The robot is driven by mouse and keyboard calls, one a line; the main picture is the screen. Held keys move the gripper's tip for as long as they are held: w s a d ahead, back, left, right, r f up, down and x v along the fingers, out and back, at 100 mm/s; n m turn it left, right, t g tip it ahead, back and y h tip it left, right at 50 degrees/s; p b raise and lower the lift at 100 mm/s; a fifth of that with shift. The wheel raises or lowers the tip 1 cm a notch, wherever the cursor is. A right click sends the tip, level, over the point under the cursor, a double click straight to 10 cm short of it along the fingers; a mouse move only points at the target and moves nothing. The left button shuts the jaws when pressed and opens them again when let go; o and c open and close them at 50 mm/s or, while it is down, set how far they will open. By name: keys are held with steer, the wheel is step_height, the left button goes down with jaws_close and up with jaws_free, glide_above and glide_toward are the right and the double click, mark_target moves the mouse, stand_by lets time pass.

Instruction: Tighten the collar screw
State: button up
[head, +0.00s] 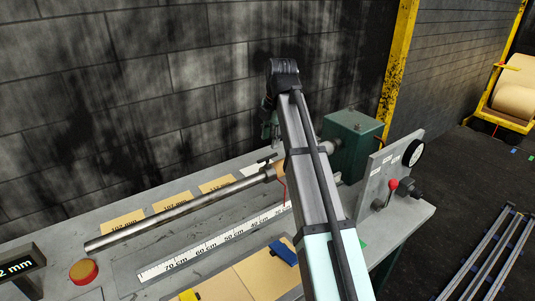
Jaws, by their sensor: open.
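A long grey steel shaft (180,210) lies along the bench, its near end at the left and its far end passing behind my arm. An orange-brown ring (280,170), perhaps the collar, sits round the shaft beside my arm. A small dark T-shaped piece (266,159) stands just above the shaft there; I cannot tell whether it is the screw or a tool. My arm rises from the bottom across the middle of the view and bends over at a black joint. My gripper is not visible; the arm hides the area beyond it.
A green housing (352,145) and a panel with a red-knobbed lever (393,184) stand right. A block wall closes the back.

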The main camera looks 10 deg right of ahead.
mark_target(267, 158)
steer(key=f, duration=0.2)
steer(key=w+f+p, duration=0.1)
steer(key=f, duration=0.5)
steer(key=shift+w+a+f+p, duration=0.1)
steer(key=shift+w+a+p, duration=0.2)
steer(key=shift+a, duration=0.1)
jaws_close()
